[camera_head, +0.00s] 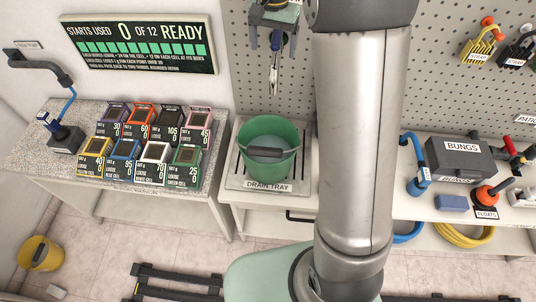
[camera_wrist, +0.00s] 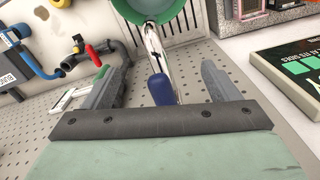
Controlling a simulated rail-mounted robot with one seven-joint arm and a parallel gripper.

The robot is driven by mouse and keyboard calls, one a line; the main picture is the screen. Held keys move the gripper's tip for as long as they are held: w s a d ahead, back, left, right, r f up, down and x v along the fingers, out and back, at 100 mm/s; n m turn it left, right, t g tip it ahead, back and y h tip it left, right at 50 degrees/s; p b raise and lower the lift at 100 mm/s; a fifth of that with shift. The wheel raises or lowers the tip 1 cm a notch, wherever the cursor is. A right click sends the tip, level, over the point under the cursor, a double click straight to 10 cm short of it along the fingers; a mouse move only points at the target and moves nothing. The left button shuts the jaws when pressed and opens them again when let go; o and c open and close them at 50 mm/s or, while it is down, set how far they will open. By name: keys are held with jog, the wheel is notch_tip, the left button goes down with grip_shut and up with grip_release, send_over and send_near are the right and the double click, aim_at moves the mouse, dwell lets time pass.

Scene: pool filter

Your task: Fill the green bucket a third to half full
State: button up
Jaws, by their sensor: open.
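The green bucket (camera_head: 268,165) stands upright on the drain tray (camera_head: 236,183) in the head view. A dark handle lies across its opening. A grey-blue surface shows inside, but I cannot tell whether it is water or the bottom. Its green rim also shows at the top of the wrist view (camera_wrist: 185,8). My gripper (camera_head: 273,47) is above and behind the bucket, in front of the pegboard, with its fingers apart. In the wrist view, a blue-ended silver fitting (camera_wrist: 160,90) shows between the fingers, apart from both. Its slim silver part (camera_head: 274,80) hangs above the bucket in the head view.
Several coloured cells (camera_head: 125,174) stand on the speckled bench at left, below a scoreboard (camera_head: 140,45). A dark bungs box (camera_head: 460,158) and blue hose (camera_head: 412,155) are at right. My arm hides the middle.

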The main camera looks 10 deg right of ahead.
notch_tip(320, 180, up, 7)
dwell(0.6)
notch_tip(320, 180, up, 17)
jog(key=shift+r, duration=0.2)
dwell(0.5)
dwell(0.4)
jog(key=s+f+n+t+b, duration=0.1)
jog(key=s+f+n+b, duration=0.3)
jog(key=s+f, duration=2.7)
notch_tip(320, 180, down, 3)
jog(key=shift+d+r+n, duration=0.1)
jog(key=shift+d+n, duration=0.15)
jog(key=shift+n, duration=0.75)
